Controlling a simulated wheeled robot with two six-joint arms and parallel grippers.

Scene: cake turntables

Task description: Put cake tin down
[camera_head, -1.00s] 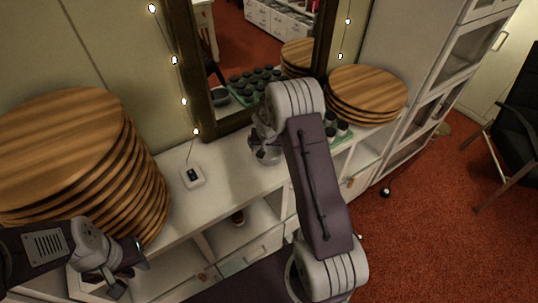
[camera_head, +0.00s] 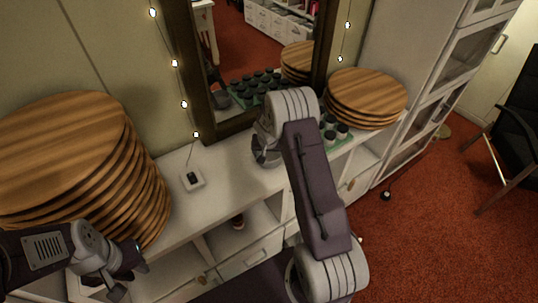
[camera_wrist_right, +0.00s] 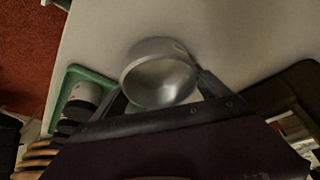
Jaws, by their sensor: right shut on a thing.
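The cake tin (camera_wrist_right: 160,75) is a round silver metal bowl in the right wrist view, over the white counter top. My right gripper (camera_wrist_right: 165,92) is shut on it, with dark fingers on either side. I cannot tell whether the tin touches the counter. In the head view, the tin (camera_head: 265,152) shows only in part behind my right arm, above the counter and in front of the mirror. My left gripper (camera_head: 128,275) is at the lower left, in front of the tall wooden stack, with its fingers apart and nothing between them.
A tall stack of round wooden boards (camera_head: 75,150) stands at the left, a shorter stack (camera_head: 367,92) at the right. A green tray (camera_head: 340,142) with small jars is just right of my right arm. A small white device (camera_head: 193,179) lies on the counter (camera_head: 225,170), which is mostly clear there.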

